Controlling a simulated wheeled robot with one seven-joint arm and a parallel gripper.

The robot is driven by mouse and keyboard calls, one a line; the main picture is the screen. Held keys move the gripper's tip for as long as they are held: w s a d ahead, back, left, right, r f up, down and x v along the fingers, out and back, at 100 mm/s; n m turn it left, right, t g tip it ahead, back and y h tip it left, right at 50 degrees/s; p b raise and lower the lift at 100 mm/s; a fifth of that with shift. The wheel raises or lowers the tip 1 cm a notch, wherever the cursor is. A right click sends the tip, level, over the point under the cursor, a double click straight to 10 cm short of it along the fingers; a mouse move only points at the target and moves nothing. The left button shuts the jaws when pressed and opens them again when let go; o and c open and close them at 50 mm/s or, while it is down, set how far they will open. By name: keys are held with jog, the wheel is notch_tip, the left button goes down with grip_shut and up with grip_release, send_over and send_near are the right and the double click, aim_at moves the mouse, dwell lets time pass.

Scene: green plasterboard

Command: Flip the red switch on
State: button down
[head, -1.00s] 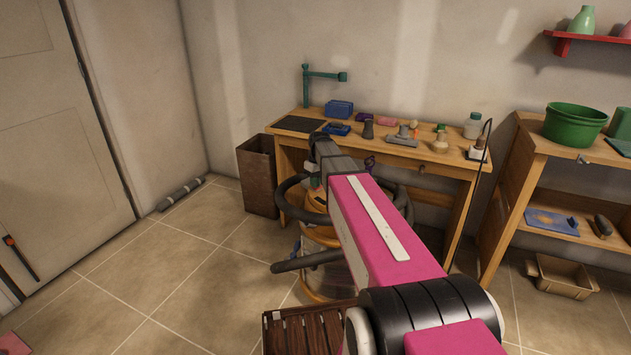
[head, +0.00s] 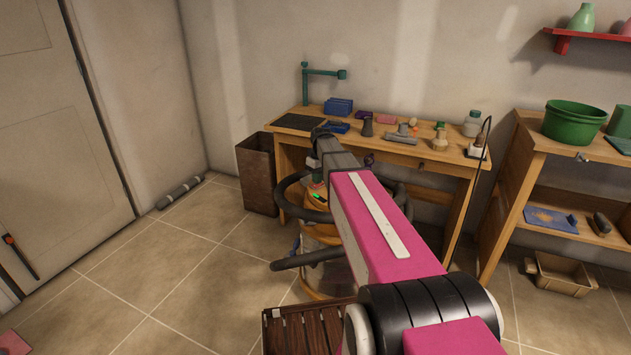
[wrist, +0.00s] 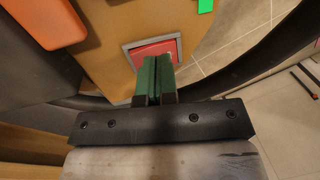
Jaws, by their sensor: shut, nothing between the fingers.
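The red switch (wrist: 150,51) sits in a grey frame on the tan-orange top of a drum-shaped machine (wrist: 110,45), seen in the wrist view. My gripper (wrist: 155,62) has green fingertips pressed together, with nothing between them. The tips overlap the lower right part of the switch in the wrist view; I cannot tell whether they touch it. A bright green patch (wrist: 205,5) shows on the machine near the switch, and also in the head view (head: 318,196). In the head view my arm hides much of the machine, and the switch is hard to make out.
A black hose (head: 300,262) loops around the machine. Behind it stands a wooden workbench (head: 440,168) with tools. A brown bin (head: 257,175) is to the left, and a slatted wooden crate (head: 300,330) is in front. The tiled floor at left is mostly clear.

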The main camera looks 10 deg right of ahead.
aim_at(314, 186)
dwell(0.3)
notch_tip(314, 186, up, 14)
jog(key=a, duration=0.1)
jog(key=shift+s+a, duration=0.25)
jog(key=shift+s, duration=0.2)
jog(key=shift+s, duration=0.1)
